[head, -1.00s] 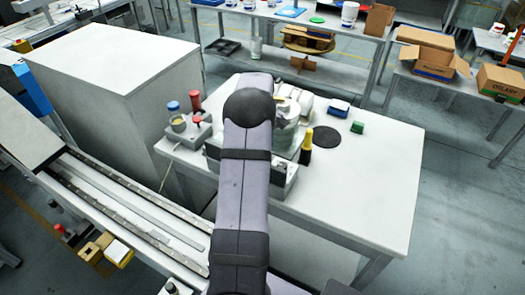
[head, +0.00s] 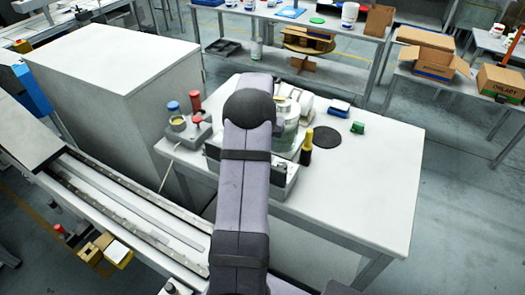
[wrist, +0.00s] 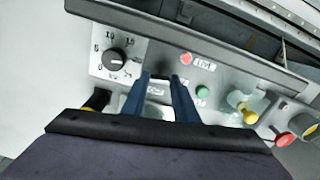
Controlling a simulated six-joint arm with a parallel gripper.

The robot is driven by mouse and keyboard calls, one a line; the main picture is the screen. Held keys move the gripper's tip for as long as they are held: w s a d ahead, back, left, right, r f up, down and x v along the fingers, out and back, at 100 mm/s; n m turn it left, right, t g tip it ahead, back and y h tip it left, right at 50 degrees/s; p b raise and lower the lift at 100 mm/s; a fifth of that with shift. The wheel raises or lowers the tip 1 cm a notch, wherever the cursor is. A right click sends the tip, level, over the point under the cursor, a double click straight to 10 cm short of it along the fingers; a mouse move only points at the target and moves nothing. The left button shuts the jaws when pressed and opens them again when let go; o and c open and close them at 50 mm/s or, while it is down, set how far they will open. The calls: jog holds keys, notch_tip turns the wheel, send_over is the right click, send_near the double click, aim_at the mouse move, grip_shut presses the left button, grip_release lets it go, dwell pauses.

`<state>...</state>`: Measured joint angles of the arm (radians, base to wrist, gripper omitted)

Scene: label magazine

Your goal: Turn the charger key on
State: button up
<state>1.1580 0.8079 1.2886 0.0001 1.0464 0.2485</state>
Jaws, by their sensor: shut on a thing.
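The charger is a grey box (head: 283,188) on the white table, largely hidden by my arm in the head view. The wrist view shows its control panel (wrist: 228,88) at close range. My gripper (wrist: 162,78) is at the panel, its two blue fingers on either side of a small dark piece, which looks like the key (wrist: 160,77). The fingers are shut on it and hide most of it. A label sits just below, between the fingers. Which way the key points is hard to tell.
A black dial (wrist: 116,58) is left of the fingers. A red lamp (wrist: 186,58), a green button (wrist: 203,91), a yellow knob (wrist: 243,110) and a red button (wrist: 285,138) lie to the right.

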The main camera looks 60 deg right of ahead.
jog(key=shift+r+m, duration=0.1)
jog(key=shift+m, duration=0.7)
jog(key=shift+d, duration=0.1)
jog(key=o, duration=1.1)
jog(key=shift+c, duration=0.2)
jog(key=shift+r+b, duration=1.3)
jog(key=shift+r, duration=2.35)
